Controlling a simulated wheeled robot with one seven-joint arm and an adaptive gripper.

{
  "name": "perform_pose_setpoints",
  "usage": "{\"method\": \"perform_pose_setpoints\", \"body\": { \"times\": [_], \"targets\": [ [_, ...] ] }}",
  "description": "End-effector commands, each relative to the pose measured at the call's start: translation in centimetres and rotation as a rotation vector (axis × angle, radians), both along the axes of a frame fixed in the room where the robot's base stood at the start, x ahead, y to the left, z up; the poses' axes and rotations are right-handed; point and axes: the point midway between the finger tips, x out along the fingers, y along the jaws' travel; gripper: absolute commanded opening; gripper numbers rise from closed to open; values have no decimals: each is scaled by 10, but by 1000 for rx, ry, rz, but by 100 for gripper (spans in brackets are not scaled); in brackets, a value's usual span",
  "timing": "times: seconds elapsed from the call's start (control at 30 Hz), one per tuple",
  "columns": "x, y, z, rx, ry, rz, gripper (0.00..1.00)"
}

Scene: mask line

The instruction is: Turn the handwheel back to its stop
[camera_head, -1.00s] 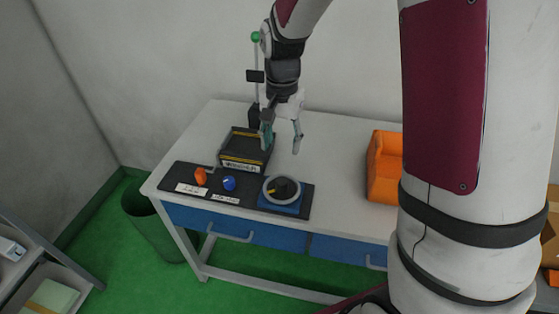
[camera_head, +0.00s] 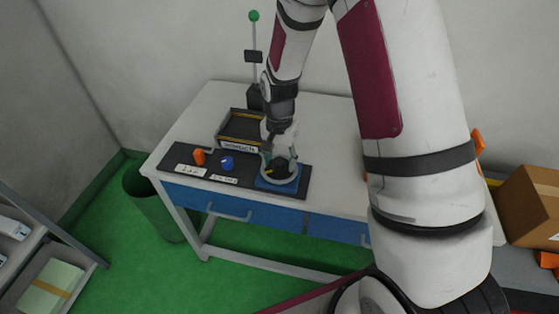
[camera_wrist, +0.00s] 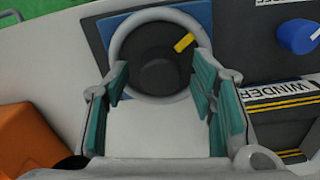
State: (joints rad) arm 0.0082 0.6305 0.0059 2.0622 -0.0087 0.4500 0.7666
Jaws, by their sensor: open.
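The handwheel (camera_head: 292,179) is a grey ring with a dark hub on a blue base plate (camera_head: 276,186), at the right end of a black panel. In the wrist view the handwheel (camera_wrist: 117,42) shows with its black hub and a yellow mark (camera_wrist: 184,42) at the hub's upper right. My gripper (camera_head: 279,160) is over the handwheel in the head view and hides part of it. In the wrist view my gripper (camera_wrist: 160,95) is open, with its teal-padded fingers apart on either side of the wheel's near part. I cannot tell whether they touch the rim.
An orange knob (camera_head: 199,156) and a blue knob (camera_head: 227,163) stand on the panel to the left. A black tray marked WINDER (camera_head: 238,147) lies behind. An orange object (camera_wrist: 38,125) lies near the gripper. A green-tipped post (camera_head: 254,50) stands at the back.

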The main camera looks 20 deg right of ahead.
Motion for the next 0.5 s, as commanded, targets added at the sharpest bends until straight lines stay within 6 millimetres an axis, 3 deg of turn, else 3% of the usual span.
{"method": "perform_pose_setpoints", "body": {
  "times": [0.4,0.5],
  "targets": [
    [0,0,-8,0,-1,0,51],
    [0,0,-8,0,-1,0,28]
  ]
}}
